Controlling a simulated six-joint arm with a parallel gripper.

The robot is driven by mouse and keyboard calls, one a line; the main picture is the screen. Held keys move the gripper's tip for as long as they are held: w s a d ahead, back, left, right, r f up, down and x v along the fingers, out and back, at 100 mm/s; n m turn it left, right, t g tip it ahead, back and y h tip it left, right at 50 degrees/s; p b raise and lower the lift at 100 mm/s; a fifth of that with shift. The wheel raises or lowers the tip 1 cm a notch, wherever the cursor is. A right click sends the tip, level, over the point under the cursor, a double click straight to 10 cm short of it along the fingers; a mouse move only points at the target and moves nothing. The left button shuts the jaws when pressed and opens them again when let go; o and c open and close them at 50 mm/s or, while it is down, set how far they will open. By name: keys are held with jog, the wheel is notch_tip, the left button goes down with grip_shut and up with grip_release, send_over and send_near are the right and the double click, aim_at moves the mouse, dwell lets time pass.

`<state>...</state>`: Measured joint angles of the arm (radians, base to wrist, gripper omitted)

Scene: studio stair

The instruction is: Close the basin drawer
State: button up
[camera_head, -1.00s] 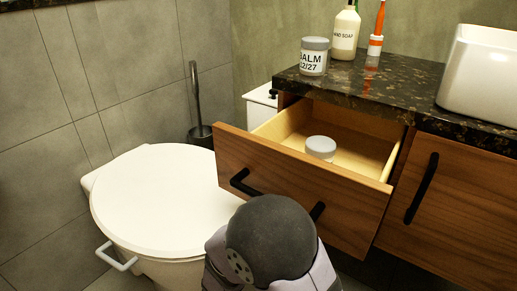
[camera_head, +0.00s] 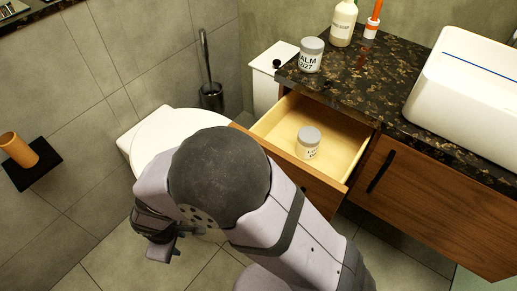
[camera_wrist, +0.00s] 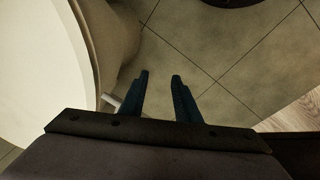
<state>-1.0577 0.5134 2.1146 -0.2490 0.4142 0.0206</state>
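The basin drawer (camera_head: 349,139) stands open under the dark stone counter in the head view, with a pale wood inside and a brown wood front. My arm hides much of the front and its handle. A small white jar with a grey lid (camera_head: 308,143) stands upright inside the drawer. My gripper (camera_head: 168,254) is low at the left of my arm, in front of the toilet and apart from the drawer. In the wrist view its two dark fingers (camera_wrist: 159,76) are apart with nothing between them, above the tiled floor.
The white toilet (camera_head: 182,131) is close to my gripper; it fills the left of the wrist view (camera_wrist: 35,60). A balm jar (camera_head: 310,58), a soap bottle (camera_head: 343,24) and a white basin (camera_head: 470,85) stand on the counter. A closed cabinet front (camera_head: 425,205) is right of the drawer.

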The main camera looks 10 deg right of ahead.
jog(key=w+d+r+m+h+p, duration=0.1)
jog(key=w+d+r+p, duration=0.1)
jog(key=d+r+p, duration=0.45)
jog(key=w+d+r+m+g+h+p, duration=0.15)
jog(key=r+p, duration=0.25)
jog(key=r, duration=0.5)
jog(key=w+d+r+m+t+h+p, duration=0.1)
jog(key=w+d+r+h+p, duration=0.1)
jog(key=d+r+p, duration=0.45)
jog(key=d+r+m+g+p, duration=0.2)
jog(key=d+r+g+p, duration=0.1)
jog(key=d+r, duration=0.3)
jog(key=shift+h, duration=0.35)
jog(key=shift+b+x, duration=0.6)
jog(key=shift+x, duration=3.05)
jog(key=shift+w+d, duration=0.1)
jog(key=shift+c, duration=0.2)
grip_shut()
